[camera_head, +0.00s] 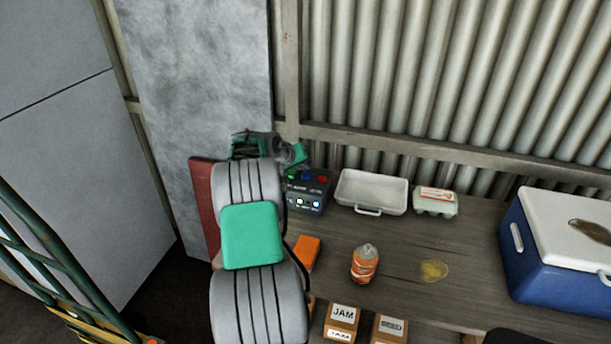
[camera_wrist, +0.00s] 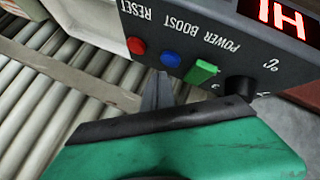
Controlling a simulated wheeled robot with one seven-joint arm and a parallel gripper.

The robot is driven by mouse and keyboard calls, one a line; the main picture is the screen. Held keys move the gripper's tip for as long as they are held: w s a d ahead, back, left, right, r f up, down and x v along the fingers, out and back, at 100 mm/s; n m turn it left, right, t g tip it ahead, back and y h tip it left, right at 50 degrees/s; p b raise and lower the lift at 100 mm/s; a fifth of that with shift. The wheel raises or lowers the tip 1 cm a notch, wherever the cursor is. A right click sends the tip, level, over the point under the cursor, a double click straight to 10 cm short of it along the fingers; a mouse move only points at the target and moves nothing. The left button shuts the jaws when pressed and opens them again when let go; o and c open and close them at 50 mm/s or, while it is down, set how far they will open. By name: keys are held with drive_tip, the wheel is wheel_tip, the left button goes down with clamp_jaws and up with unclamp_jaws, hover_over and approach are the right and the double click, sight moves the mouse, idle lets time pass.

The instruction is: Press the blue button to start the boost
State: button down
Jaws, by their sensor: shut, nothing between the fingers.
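The blue button (camera_wrist: 171,60), labelled BOOST, is on a dark control box (camera_wrist: 215,30) in the wrist view, where the lettering appears upside down. It sits between a red RESET button (camera_wrist: 136,45) and a green POWER switch (camera_wrist: 201,73). My gripper (camera_wrist: 160,78) is shut and empty, its fingertips very near the blue button; I cannot tell whether they touch it. In the head view the control box (camera_head: 311,204) stands at the back left of the bench, with my gripper (camera_head: 304,164) over its top.
A black knob (camera_wrist: 240,88) and a lit red display (camera_wrist: 278,14) are also on the box. A white tray (camera_head: 371,193), egg carton (camera_head: 435,201), orange bottle (camera_head: 364,264) and blue cooler (camera_head: 555,245) stand on the bench. A corrugated wall (camera_head: 420,70) is behind.

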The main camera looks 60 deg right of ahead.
sight(304, 177)
drive_tip(key=shift+r+p, duration=1.1)
drive_tip(key=shift+r, duration=1.25)
